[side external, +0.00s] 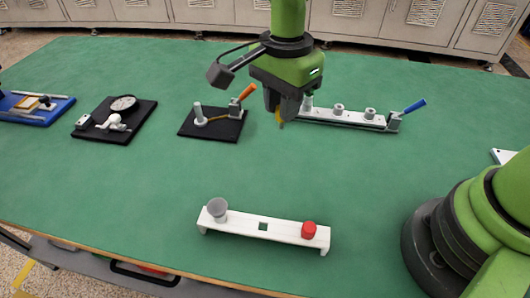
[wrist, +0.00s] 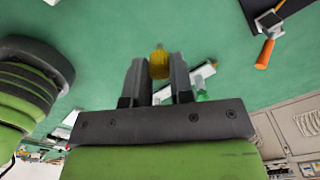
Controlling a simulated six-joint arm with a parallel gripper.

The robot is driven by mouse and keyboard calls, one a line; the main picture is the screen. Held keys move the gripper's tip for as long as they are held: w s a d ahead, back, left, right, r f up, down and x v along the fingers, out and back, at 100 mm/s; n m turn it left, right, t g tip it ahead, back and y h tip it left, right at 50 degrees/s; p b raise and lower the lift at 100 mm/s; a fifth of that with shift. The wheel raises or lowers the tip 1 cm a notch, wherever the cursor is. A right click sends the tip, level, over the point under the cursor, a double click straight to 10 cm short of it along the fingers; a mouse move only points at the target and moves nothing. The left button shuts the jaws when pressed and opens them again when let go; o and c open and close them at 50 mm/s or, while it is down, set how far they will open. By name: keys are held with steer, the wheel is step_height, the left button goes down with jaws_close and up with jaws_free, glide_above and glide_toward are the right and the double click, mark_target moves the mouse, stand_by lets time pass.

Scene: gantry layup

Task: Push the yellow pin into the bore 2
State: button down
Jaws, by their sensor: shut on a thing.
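My gripper (side external: 279,118) is shut on the yellow pin (side external: 281,123), which hangs with its tip down near the left end of the pale rail (side external: 355,121). In the wrist view the ribbed yellow pin (wrist: 159,65) sits between the two dark fingers of my gripper (wrist: 158,76). The rail carries a row of round raised bosses, such as the middle one (side external: 338,109). No numbers are legible, so I cannot tell which is bore 2. The rail (wrist: 204,73) is partly hidden behind the fingers in the wrist view. The pin appears clear of the bosses.
A blue-handled clamp (side external: 413,106) stands at the rail's right end. A black plate (side external: 213,131) with a post and an orange-handled clamp (side external: 243,95) lies left of my gripper. A white bridge (side external: 282,234) with a grey cup and red cap stands in front. The green mat between is clear.

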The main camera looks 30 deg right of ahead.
steer(key=w+d+m, duration=0.2)
steer(key=d+m, duration=0.1)
steer(key=d, duration=0.7)
steer(key=w+d+m, duration=0.2)
steer(key=d+m, duration=0.2)
steer(key=d, duration=0.7)
steer(key=shift+w, duration=0.3)
steer(key=shift+f, duration=0.1)
steer(key=shift+f, duration=2.85)
steer(key=shift+f, duration=1.55)
steer(key=c, duration=0.9)
jaws_free()
